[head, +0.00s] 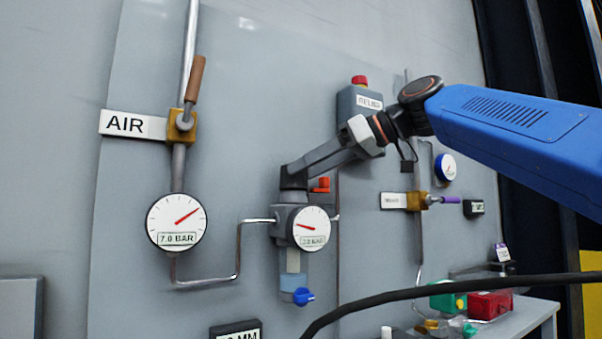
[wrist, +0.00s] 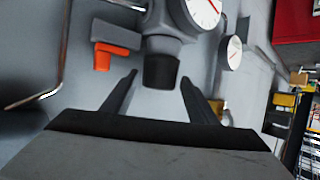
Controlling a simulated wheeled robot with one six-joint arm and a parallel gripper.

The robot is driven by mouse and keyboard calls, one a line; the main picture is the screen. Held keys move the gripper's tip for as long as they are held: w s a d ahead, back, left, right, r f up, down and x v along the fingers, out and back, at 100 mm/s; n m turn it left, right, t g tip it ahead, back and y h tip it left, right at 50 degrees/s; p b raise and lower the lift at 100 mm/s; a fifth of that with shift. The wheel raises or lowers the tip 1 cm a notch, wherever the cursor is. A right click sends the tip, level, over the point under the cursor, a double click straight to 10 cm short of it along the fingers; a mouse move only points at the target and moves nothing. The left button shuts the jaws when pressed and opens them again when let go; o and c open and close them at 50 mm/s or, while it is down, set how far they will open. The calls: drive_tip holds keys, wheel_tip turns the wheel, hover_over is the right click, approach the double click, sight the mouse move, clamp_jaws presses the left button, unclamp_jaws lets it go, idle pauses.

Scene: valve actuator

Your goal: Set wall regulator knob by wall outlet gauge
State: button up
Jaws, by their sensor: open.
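The wall regulator (head: 290,216) is on the grey panel. Its round white outlet gauge (head: 312,228) has a red needle pointing left and slightly up; the small label is too blurred to read surely. The gauge is partly cut off in the wrist view (wrist: 201,8). The black regulator knob (wrist: 161,72) shows between the fingertips of my gripper (wrist: 160,79). My gripper is open, with a visible gap to the knob on both sides. In the head view my gripper (head: 293,176) comes from the upper right to the regulator top and hides much of the knob.
An orange handle (wrist: 103,55) is close beside the knob; it also shows in the head view (head: 321,184). A 7.0 BAR gauge (head: 176,222), AIR sign (head: 133,124) and bent pipe (head: 238,258) are at left. A red-topped box (head: 359,105) is behind my arm. A black cable (head: 450,288) crosses in front.

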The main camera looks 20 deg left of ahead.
drive_tip(key=shift+x, duration=1.25)
drive_tip(key=c, duration=0.8)
drive_tip(key=shift+s+t, duration=0.15)
drive_tip(key=shift+t, duration=0.15)
